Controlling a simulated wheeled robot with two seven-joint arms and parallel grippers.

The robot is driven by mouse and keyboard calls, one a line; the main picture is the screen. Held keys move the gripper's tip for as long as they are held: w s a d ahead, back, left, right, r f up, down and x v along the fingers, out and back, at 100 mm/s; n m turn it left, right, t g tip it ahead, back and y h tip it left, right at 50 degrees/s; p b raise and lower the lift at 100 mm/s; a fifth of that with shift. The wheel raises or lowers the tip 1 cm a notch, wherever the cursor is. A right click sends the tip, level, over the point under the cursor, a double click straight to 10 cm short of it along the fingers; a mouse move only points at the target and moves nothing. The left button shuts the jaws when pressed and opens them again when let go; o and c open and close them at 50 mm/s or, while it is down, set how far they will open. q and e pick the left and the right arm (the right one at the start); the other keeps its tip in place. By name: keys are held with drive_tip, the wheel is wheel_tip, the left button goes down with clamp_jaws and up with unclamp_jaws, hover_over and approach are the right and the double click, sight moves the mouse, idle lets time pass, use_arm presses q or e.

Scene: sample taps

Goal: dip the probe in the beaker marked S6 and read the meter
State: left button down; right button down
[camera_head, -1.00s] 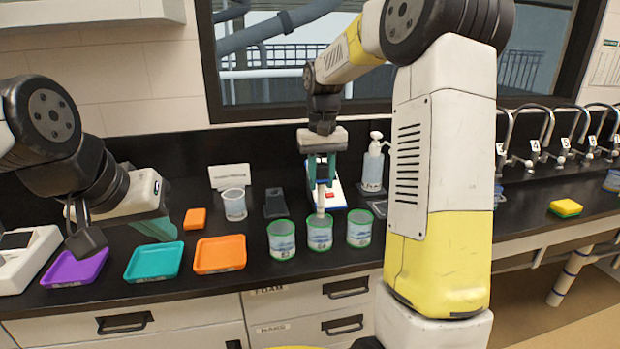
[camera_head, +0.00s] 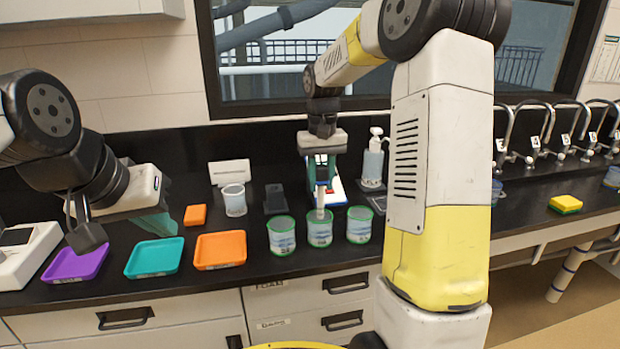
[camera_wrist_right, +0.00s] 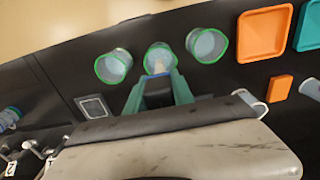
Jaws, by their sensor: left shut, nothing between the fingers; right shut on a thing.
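My right gripper (camera_head: 320,184) is shut on a slim pale probe (camera_head: 320,200) and holds it upright. The probe's lower end is inside the middle of three green-rimmed beakers (camera_head: 319,236). This beaker also shows in the right wrist view (camera_wrist_right: 160,54). One beaker (camera_head: 281,240) stands to its left and another (camera_head: 359,230) to its right. The beaker labels are too small to read. A white and blue device with a red patch (camera_head: 338,190), perhaps the meter, is partly hidden behind my right gripper; no reading is legible. My left gripper (camera_head: 158,228) is shut and empty above the teal tray.
Purple (camera_head: 76,264), teal (camera_head: 153,258) and orange (camera_head: 220,250) trays lie at the left front. A clear cup (camera_head: 234,200) and a soap bottle (camera_head: 373,165) stand behind. Taps (camera_head: 545,130) and a yellow sponge (camera_head: 565,204) are at the right.

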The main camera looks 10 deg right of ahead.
drive_tip(key=shift+f, duration=3.4)
idle(4.6)
